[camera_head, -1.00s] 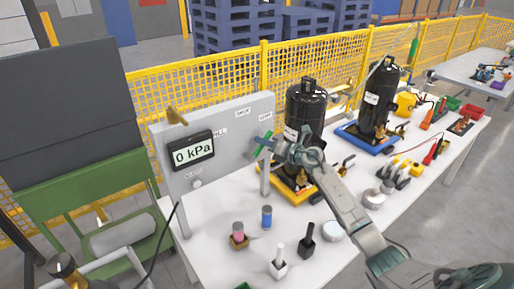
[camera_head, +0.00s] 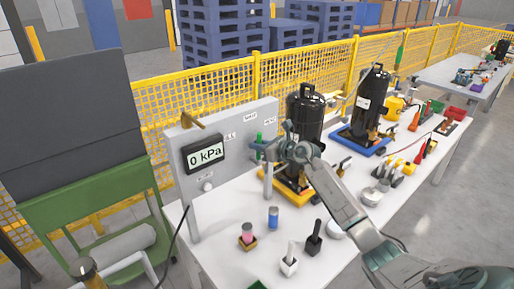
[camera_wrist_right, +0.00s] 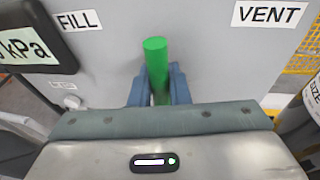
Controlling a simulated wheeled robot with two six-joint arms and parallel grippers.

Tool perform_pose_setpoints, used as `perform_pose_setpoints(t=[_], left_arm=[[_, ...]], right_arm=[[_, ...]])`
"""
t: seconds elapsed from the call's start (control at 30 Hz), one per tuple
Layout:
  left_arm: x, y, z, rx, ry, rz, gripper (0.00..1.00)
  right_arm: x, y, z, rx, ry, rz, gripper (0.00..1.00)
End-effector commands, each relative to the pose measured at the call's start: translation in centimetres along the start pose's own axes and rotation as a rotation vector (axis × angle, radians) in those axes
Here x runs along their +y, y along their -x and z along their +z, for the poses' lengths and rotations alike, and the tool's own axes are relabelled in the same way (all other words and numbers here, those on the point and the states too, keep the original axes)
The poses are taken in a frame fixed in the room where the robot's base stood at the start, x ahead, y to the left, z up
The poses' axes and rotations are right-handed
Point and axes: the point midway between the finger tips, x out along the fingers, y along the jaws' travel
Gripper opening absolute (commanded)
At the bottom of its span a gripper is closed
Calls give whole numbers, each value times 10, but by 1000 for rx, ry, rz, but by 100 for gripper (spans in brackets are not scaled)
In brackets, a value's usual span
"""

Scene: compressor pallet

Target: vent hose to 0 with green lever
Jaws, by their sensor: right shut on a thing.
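The green lever (camera_head: 259,138) is on the grey panel (camera_head: 240,110), and it stands nearly upright in the right wrist view (camera_wrist_right: 155,55). My right gripper (camera_head: 264,151) is shut on the lever, with a finger on each side of it in the right wrist view (camera_wrist_right: 158,88). The VENT label (camera_wrist_right: 269,14) is to the lever's right and the FILL label (camera_wrist_right: 78,21) to its left. The pressure display (camera_head: 205,154) reads 0 kPa; it is cut off in the right wrist view. The hose's connection cannot be made out. My left gripper is not in view.
A black compressor (camera_head: 306,118) on a yellow base stands just behind my right gripper. Another black compressor (camera_head: 371,103) stands farther right on a blue base. Yellow fencing (camera_head: 330,70) runs behind.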

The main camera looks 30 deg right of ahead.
Motion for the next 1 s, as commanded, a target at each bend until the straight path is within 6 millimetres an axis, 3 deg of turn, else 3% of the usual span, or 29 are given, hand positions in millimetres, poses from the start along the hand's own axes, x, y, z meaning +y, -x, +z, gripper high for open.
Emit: perform_pose_setpoints(t=[0.57,0.6,0.7,1.0], left_arm=[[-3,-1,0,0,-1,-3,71],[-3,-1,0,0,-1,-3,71],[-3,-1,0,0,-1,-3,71],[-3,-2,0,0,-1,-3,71]], right_arm=[[-1,0,0,6,28,-6,0],[-1,0,0,6,28,-6,22],[-1,0,0,6,28,-6,38],[-1,2,-1,6,29,-6,38]])
